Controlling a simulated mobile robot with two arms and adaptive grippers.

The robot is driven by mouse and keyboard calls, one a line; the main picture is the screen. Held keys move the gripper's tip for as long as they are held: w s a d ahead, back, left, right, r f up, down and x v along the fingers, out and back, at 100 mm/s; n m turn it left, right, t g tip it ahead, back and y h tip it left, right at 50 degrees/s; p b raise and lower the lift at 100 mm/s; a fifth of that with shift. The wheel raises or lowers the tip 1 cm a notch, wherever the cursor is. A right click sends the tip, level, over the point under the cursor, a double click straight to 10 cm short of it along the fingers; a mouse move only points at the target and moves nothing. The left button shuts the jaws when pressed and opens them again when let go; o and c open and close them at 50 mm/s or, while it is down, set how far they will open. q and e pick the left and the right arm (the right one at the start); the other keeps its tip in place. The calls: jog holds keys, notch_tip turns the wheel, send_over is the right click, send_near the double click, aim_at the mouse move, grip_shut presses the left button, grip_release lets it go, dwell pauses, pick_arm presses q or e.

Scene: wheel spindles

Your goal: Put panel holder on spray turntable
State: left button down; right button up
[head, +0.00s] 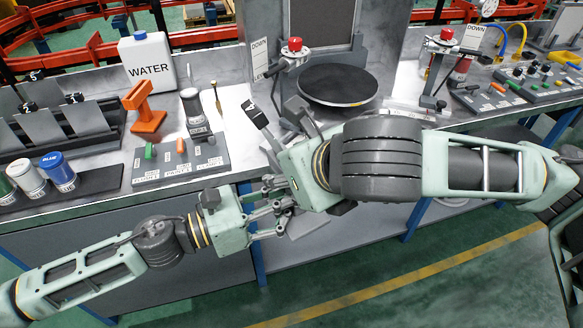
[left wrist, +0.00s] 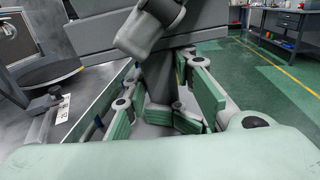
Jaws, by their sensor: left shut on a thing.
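My left gripper (head: 268,212) is in front of the bench and shut on the grey panel holder. In the left wrist view the holder's post (left wrist: 163,80) stands between the green fingers (left wrist: 165,110), with a flat grey piece and a rounded clamp above it. In the head view most of the holder is hidden behind my arms; a grey part (head: 310,226) shows below them. My right gripper (head: 278,188) is close beside the left one; its fingers overlap and their opening is unclear. The spray turntable (head: 338,87), a dark empty disc, stands behind my right arm; it also shows in the left wrist view (left wrist: 48,72).
A red-topped switch post (head: 294,50) stands left of the turntable. A water jug (head: 148,62), an orange stand (head: 145,108), a button panel (head: 181,158) and paint cans (head: 58,171) occupy the left bench. More grey panels (head: 42,130) stand behind the cans.

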pick_arm(q)
jog(key=shift+r, duration=0.1)
pick_arm(e)
jog(key=shift+c, duration=0.5)
jog(key=shift+s+a, duration=0.1)
grip_shut()
pick_arm(q)
jog(key=c, duration=1.7)
grip_release()
pick_arm(e)
jog(key=shift+r, duration=0.1)
pick_arm(q)
jog(key=o, duration=0.6)
